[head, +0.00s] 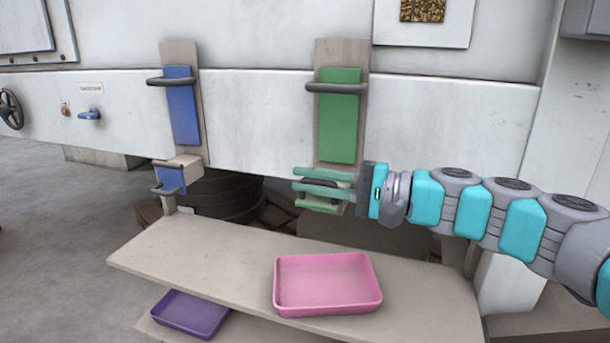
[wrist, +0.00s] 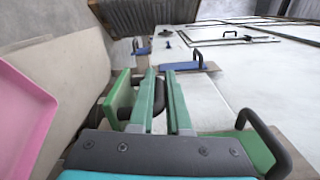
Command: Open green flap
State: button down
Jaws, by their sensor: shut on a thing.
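The green flap (head: 322,207) sits low on the machine front, under the tall green panel (head: 338,120). It also shows in the wrist view (wrist: 119,97), left of my fingers. My gripper (head: 297,178) reaches in from the right with its two green fingers level, one above the other. In the wrist view the fingers (wrist: 160,74) are on either side of the flap's dark handle (wrist: 160,105), shut on it. The fingers hide part of the flap and handle in the head view. I cannot tell how far the flap is tilted.
A blue panel (head: 181,105) with a smaller blue flap (head: 170,181) stands to the left. A pink tray (head: 327,307) sits on the shelf (head: 210,250) below. A purple tray (head: 190,314) lies lower. A dark bar handle (head: 336,88) crosses the green panel.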

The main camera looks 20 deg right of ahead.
jog(key=shift+w+d, duration=0.1)
dwell(0.5)
jog(key=c, duration=1.2)
grip_release()
jog(key=shift+o, duration=0.2)
jog(key=shift+d, duration=0.1)
jog(key=b+v, duration=0.1)
jog(key=v, duration=0.6)
jog(key=shift+s+d, duration=0.25)
